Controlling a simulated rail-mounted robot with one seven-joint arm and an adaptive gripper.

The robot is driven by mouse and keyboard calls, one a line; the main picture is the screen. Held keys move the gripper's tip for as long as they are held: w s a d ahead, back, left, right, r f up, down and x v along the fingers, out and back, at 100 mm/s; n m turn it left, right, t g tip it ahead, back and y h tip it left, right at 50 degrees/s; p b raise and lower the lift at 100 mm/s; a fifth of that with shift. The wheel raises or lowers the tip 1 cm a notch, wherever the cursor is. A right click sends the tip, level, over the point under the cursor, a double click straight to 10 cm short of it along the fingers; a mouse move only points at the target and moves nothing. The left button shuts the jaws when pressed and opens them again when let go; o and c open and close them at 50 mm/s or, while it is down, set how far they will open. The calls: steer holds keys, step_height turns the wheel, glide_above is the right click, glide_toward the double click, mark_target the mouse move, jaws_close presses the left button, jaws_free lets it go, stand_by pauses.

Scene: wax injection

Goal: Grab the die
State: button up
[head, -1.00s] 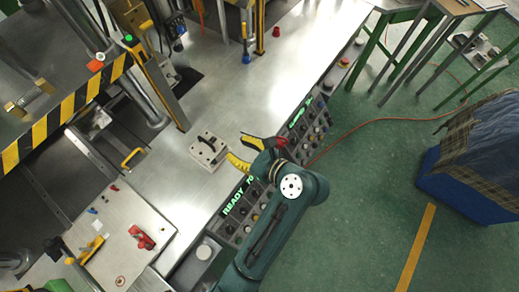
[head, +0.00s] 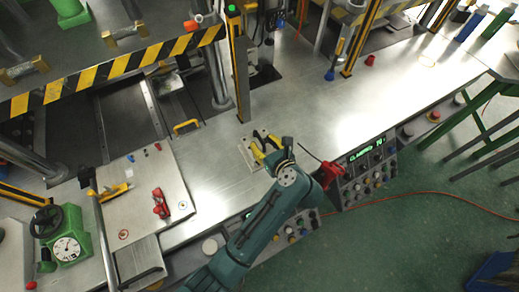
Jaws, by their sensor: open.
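The die is a pale metal block (head: 244,151) with a dark handle on the bench top, in the middle of the head view. My gripper (head: 262,146), with yellow fingers, is open at the die's right side. The fingers overlap the die in the picture and hide part of it. I cannot tell whether they touch it or are around its handle.
A control panel (head: 368,172) with knobs runs along the bench's front edge, with a red part (head: 328,173) beside my wrist. A striped yellow-black guard (head: 112,70) and a post (head: 240,75) stand behind. A metal plate (head: 125,207) with red clamps lies left.

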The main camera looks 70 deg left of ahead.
mark_target(260, 138)
steer(key=x, duration=0.3)
steer(key=shift+w+a+f+b, duration=0.1)
steer(key=shift+w+a+b, duration=0.05)
steer(key=shift+a+b, duration=0.2)
jaws_close()
steer(key=shift+d, duration=0.1)
steer(key=shift+f, duration=0.1)
steer(key=shift+r, duration=0.3)
